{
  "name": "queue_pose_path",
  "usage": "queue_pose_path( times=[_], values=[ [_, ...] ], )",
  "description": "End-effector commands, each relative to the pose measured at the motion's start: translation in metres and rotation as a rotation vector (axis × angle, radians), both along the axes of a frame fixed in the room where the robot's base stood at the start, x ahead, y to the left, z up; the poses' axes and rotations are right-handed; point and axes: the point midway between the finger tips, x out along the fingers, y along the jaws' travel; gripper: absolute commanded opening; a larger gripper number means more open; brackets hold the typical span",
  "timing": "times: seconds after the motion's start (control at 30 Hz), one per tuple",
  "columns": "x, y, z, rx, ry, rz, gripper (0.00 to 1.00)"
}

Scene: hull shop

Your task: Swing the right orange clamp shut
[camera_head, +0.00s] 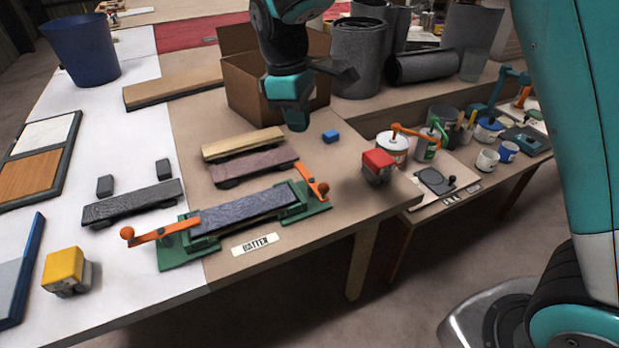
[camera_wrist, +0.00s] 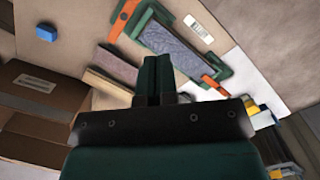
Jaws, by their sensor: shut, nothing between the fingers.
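A green fixture (camera_head: 178,254) holds a dark grey batten (camera_head: 247,208) near the table's front edge. The right orange clamp (camera_head: 311,179) stands at the fixture's right end, its knobbed arm beside the batten's end and not across it. That clamp shows at the top of the wrist view (camera_wrist: 124,18). My gripper (camera_head: 297,121) is shut and empty, above the table behind the fixture and apart from the clamps. Its closed fingers show in the wrist view (camera_wrist: 154,68).
Two wooden blocks (camera_head: 243,143) lie behind the fixture. A small blue block (camera_head: 331,136) and a red-topped block (camera_head: 377,166) are to the right. A cardboard box (camera_head: 250,95) stands behind my gripper. A lower bench with pots and cans (camera_head: 392,149) is at right.

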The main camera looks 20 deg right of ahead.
Motion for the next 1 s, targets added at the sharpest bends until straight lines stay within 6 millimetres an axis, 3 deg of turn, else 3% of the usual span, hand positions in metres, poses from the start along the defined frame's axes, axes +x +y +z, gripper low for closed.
queue_pose_path(
  times=[0.1,0.3,0.47,0.87,1.0],
  values=[
    [0.031,0.012,-0.029,-0.063,0.039,0.053,0.00],
    [0.057,0.025,-0.063,-0.120,0.089,0.109,0.00],
    [0.063,0.029,-0.075,-0.135,0.107,0.126,0.00],
    [0.064,0.029,-0.077,-0.137,0.109,0.129,0.00],
    [0.063,0.026,-0.088,-0.138,0.110,0.128,0.00]
  ],
)
